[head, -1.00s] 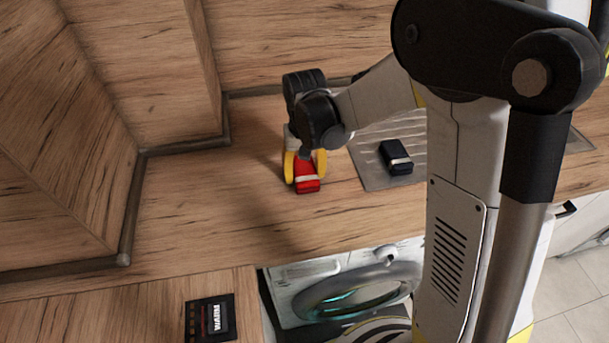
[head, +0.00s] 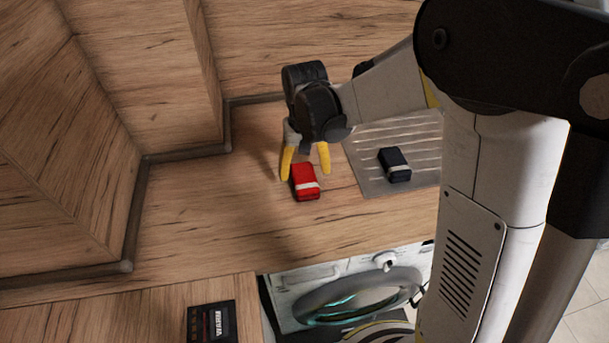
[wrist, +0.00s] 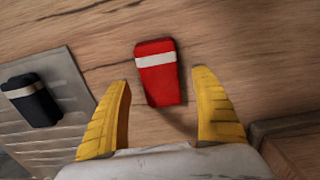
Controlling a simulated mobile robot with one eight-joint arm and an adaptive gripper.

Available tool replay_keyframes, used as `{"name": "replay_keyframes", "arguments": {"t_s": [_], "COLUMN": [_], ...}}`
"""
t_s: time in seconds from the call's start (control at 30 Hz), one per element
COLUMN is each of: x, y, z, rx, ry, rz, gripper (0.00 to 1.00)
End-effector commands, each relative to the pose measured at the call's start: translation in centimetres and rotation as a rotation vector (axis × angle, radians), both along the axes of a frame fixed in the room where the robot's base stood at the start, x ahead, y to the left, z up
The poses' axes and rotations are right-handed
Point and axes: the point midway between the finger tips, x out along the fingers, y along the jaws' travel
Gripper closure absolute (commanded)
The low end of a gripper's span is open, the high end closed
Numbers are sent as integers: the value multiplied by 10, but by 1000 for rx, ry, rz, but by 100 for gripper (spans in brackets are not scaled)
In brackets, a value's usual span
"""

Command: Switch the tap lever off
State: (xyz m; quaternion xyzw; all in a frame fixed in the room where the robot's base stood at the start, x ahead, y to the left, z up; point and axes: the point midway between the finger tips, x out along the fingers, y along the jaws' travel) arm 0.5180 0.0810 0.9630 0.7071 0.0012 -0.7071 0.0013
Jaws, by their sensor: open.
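No tap or tap lever shows in either current view; my arm covers the right part of the head view. My gripper (head: 306,163) is open and empty, with its yellow fingers apart over the wooden counter. A red block with a pale band (head: 305,182) lies on the counter just in front of the fingers. In the wrist view the red block (wrist: 158,75) lies beyond and between the open fingertips (wrist: 164,85), and no finger is seen gripping it.
A dark block with a pale band (head: 395,165) lies on the ribbed metal drainboard (head: 372,185) to the right. A black box (head: 211,322) lies on the counter at lower left. A washing machine (head: 345,292) is below the counter. The left counter (head: 190,220) is clear.

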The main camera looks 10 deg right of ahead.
Motion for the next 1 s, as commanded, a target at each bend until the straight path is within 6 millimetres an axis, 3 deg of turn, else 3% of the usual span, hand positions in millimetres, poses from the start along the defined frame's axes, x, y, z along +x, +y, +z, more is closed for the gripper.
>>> {"name": "replay_keyframes", "arguments": {"t_s": [0.03, 0.2, 0.57, 0.8, 1.0], "x": [0, 0, -9, -52, -96], "y": [0, 0, -6, -33, -55], "z": [17, 54, 94, 136, 158], "rx": [0, 0, 5, 22, 25], "ry": [0, 0, -30, -195, -359], "rz": [0, 0, -1, -3, -5], "gripper": [25, 25, 25, 25, 25]}}
